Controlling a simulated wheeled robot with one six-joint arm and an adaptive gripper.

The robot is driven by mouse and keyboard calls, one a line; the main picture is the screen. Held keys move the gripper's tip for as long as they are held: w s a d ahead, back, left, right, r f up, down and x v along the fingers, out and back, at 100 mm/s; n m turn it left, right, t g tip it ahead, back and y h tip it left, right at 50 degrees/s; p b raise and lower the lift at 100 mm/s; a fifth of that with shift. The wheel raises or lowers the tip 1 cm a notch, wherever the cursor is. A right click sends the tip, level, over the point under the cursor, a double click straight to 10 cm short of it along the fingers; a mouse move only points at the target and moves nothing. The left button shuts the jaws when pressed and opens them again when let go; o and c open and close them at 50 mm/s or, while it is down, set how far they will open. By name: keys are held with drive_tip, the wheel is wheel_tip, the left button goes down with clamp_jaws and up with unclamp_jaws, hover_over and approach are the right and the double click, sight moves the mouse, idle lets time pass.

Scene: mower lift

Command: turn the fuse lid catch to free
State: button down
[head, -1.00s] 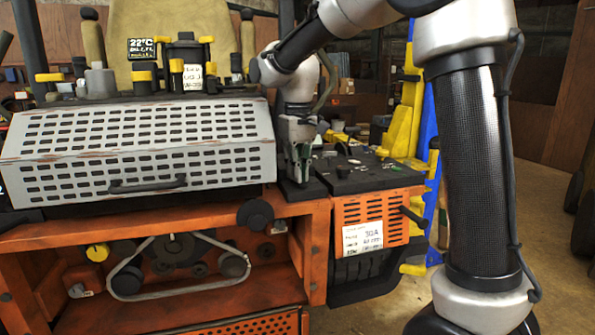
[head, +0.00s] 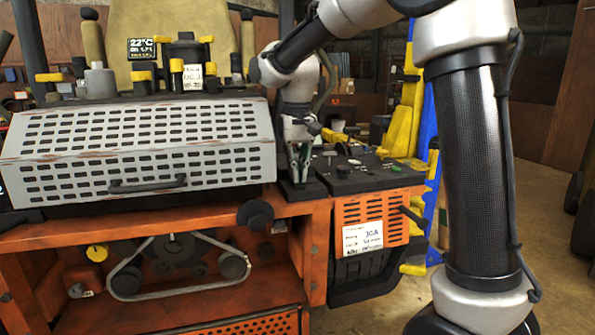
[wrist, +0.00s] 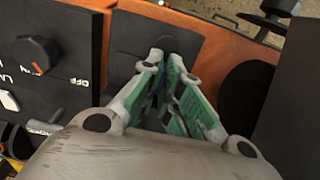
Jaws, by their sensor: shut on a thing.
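My gripper (head: 301,178) points down at a dark flat lid (head: 312,189) beside the black control panel on the orange machine. In the wrist view its green-padded fingers (wrist: 168,72) are close together at the tips, over the dark lid plate (wrist: 140,27). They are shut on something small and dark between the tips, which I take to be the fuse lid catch. The fingers hide most of it, so I cannot tell which way it is turned.
A control panel (head: 365,176) with switches lies right of the gripper; its red-marked knob (wrist: 37,54) shows in the wrist view. A perforated grey cover (head: 140,150) stands to the left. A round black knob (wrist: 246,98) is right of the fingers.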

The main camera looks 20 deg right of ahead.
drive_tip(key=c, duration=1.6)
unclamp_jaws()
wheel_tip(320, 180, up, 12)
